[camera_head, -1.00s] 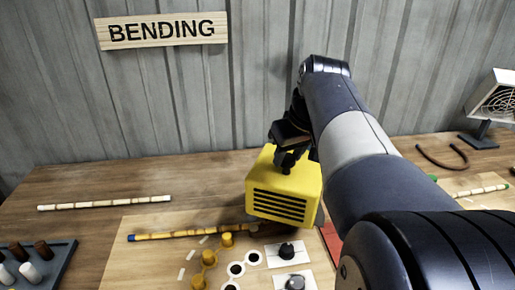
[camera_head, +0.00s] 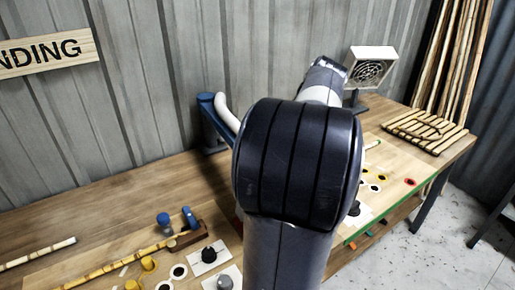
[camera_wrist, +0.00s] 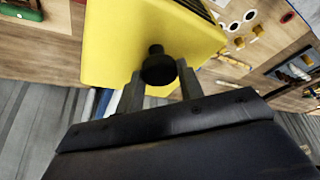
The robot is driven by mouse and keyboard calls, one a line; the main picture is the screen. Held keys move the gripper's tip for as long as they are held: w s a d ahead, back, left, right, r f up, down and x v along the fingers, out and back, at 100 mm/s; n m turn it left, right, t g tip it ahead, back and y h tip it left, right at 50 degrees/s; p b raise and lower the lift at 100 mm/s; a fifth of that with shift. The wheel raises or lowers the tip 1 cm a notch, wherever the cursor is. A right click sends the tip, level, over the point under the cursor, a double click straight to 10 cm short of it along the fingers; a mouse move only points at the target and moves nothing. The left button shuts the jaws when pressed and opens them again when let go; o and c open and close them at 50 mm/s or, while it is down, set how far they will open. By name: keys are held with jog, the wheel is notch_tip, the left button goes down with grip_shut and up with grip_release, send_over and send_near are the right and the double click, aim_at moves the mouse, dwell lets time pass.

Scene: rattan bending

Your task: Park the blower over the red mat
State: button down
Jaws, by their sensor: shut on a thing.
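The blower is a yellow box (camera_wrist: 135,40) with dark vent slots, seen in the wrist view. My gripper (camera_wrist: 158,82) is shut on the black knob (camera_wrist: 158,66) of the blower, one finger on each side of it. In the head view my arm hides the gripper and the blower. The red mat cannot be clearly made out; most of where it lay is behind my arm.
A blue stand with a white tube (camera_head: 220,120) is at the back wall, left of my arm. A rattan piece (camera_head: 120,262) lies by a blue clamp (camera_head: 188,217). Cane strips (camera_head: 425,130) lie at the right end.

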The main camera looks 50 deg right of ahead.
jog(key=shift+n, duration=0.4)
jog(key=shift+s+d+p, duration=0.2)
jog(key=shift+d, duration=0.5)
jog(key=shift+s+d+p, duration=0.15)
jog(key=shift+s+d, duration=0.05)
jog(key=shift+d, duration=0.5)
jog(key=shift+s+d+p, duration=0.2)
jog(key=shift+d, duration=0.5)
jog(key=c, duration=0.9)
grip_release()
jog(key=shift+c, duration=0.2)
jog(key=v, duration=1)
jog(key=shift+d+r, duration=0.15)
jog(key=shift+r, duration=0.25)
